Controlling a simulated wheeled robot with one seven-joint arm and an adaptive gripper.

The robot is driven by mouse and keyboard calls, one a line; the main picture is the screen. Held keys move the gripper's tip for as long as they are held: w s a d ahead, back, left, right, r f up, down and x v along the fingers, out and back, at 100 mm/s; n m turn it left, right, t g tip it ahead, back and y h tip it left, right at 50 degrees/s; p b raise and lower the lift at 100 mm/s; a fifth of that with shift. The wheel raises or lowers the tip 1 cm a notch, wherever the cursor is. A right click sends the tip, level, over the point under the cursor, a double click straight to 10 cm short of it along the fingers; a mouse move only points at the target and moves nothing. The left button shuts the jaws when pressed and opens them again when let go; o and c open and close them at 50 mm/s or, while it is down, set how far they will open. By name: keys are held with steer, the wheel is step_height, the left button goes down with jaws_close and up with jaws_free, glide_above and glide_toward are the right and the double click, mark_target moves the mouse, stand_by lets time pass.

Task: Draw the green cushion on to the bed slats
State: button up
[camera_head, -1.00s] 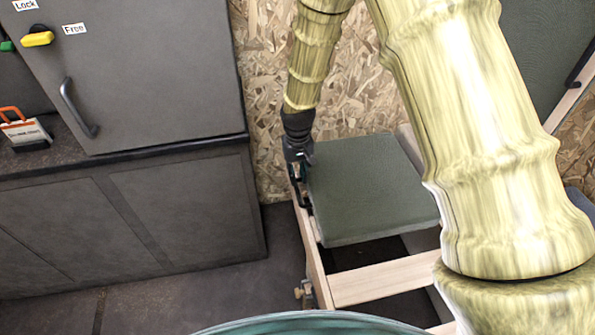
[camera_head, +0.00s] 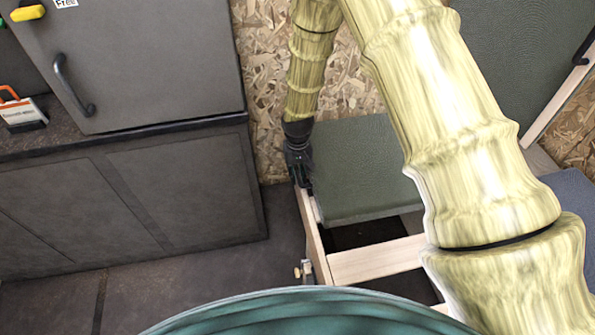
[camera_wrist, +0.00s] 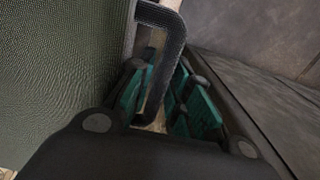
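The green cushion (camera_head: 365,170) lies flat on the wooden bed frame, against the chipboard wall, in the head view. It fills the left side of the wrist view (camera_wrist: 60,80). A black handle (camera_wrist: 175,25) stands out from its edge. My gripper (camera_head: 304,185) is at the cushion's left edge in the head view. In the wrist view my gripper (camera_wrist: 165,100) has its teal finger pads on either side of the handle, with gaps showing, so it looks open around it. The bed slats (camera_head: 375,262) show in front of the cushion, with a dark gap between.
A grey cabinet (camera_head: 130,190) stands to the left, with a narrow strip of floor between it and the bed frame. A second green panel (camera_head: 520,60) with a black handle is at the upper right. A blue-grey cushion (camera_head: 572,195) shows at the right edge.

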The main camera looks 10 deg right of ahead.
steer(key=shift+c, duration=0.2)
jaws_close()
steer(key=shift+o, duration=2.4)
jaws_free()
steer(key=shift+r, duration=0.15)
step_height(320, 180, up, 12)
